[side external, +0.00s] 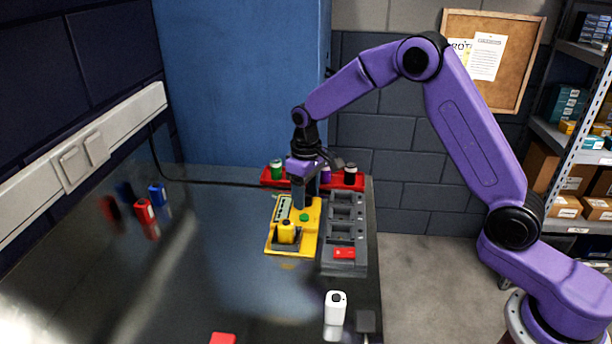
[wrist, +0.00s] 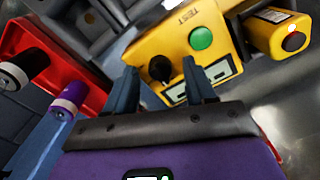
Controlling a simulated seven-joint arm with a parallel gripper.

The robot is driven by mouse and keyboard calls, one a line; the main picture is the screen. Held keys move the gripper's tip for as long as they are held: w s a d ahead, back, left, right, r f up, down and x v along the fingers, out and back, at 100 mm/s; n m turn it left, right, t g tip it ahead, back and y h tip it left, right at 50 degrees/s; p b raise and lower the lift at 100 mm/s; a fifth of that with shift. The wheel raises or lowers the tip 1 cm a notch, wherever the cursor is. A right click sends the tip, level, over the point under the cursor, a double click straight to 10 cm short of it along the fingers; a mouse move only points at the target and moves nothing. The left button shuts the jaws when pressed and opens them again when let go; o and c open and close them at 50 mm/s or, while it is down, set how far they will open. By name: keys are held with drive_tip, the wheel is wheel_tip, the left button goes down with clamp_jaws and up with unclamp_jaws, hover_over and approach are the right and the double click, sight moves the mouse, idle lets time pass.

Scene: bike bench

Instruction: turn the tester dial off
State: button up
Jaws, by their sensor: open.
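The yellow tester (side external: 311,210) stands on the dark bench, and it fills the upper right of the wrist view (wrist: 170,50). Its black dial (wrist: 160,68) shows in the wrist view, near the word TEST, a green button (wrist: 201,38) and a pale display (wrist: 197,84). In the side view the dial is hidden, apparently behind my gripper. My gripper (side external: 299,203) points down over the tester's back part. In the wrist view my gripper (wrist: 159,64) is open and empty, with the dial between its fingertips in the picture. I cannot tell whether they touch it.
A yellow cell (side external: 287,231) sits at the tester's front. A grey rack (side external: 329,255) with a red piece (side external: 344,253) stands close on the right. A red tray (side external: 268,182) with several bottles is behind.

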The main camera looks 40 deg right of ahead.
wheel_tip(320, 180, up, 17)
idle(0.5)
drive_tip(key=shift+r, duration=0.1)
drive_tip(key=s+a+f+n, duration=0.1)
drive_tip(key=s+a+n, duration=0.1)
drive_tip(key=s, duration=0.6)
drive_tip(key=s+a+f+n, duration=0.1)
drive_tip(key=s+a+n, duration=0.1)
drive_tip(key=s, duration=0.7)
drive_tip(key=s+d+f+n, duration=0.2)
drive_tip(key=s+d+f, duration=0.1)
drive_tip(key=s, duration=0.7)
drive_tip(key=s+d+f+n, duration=0.2)
drive_tip(key=s+d, duration=0.3)
drive_tip(key=s, duration=0.5)
drive_tip(key=shift+s+d+f+n, duration=0.25)
drive_tip(key=shift+s+f+n, duration=0.15)
drive_tip(key=shift+f, duration=0.3)
